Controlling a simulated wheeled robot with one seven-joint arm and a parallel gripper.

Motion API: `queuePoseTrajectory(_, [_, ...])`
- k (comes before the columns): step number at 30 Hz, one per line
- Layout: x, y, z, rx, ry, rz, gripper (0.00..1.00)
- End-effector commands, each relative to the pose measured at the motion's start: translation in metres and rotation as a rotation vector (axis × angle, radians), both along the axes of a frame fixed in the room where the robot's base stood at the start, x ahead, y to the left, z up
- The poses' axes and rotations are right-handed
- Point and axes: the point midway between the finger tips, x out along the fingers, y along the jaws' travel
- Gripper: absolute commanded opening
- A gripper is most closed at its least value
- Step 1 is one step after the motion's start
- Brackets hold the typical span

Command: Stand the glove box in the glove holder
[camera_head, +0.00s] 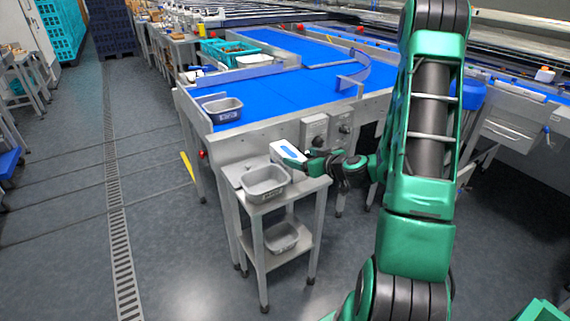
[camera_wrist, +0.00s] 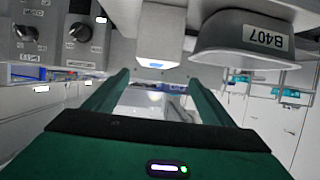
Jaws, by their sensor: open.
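The glove box (camera_head: 288,152) is a white box with a blue patch, tilted in the picture at the back of the small steel stand. In the wrist view the glove box (camera_wrist: 163,35) is just beyond my fingertips, roughly in line with the gap. My gripper (camera_head: 308,162) is open beside the right end of the box. In the wrist view my gripper (camera_wrist: 158,78) shows two green fingers spread apart with nothing held between them. I cannot tell whether a finger touches the box. I cannot make out the glove holder clearly in either view.
A control panel with knobs (camera_head: 315,128) is just behind. Another tray (camera_head: 283,238) sits on the lower shelf. Floor at left is clear.

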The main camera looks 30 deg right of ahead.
Motion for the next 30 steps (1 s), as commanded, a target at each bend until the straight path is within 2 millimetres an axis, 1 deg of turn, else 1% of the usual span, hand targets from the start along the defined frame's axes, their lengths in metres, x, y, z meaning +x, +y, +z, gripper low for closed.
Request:
queuePoseTrajectory(2, [0.001, -0.006, -0.002, 0.000, -0.010, -0.020, 0.77])
queuePoseTrajectory(5, [0.009, -0.007, -0.004, -0.002, -0.014, -0.025, 0.77])
queuePoseTrajectory(12, [0.042, -0.005, -0.016, -0.002, -0.014, -0.022, 0.77])
queuePoseTrajectory(15, [0.050, -0.005, -0.019, -0.001, -0.014, -0.024, 0.77])
queuePoseTrajectory(20, [0.058, -0.005, -0.023, -0.002, -0.013, -0.024, 0.77])
queuePoseTrajectory(27, [0.087, -0.003, -0.036, -0.002, -0.013, -0.022, 0.77])
queuePoseTrajectory(30, [0.097, -0.003, -0.039, -0.002, -0.013, -0.024, 0.77])
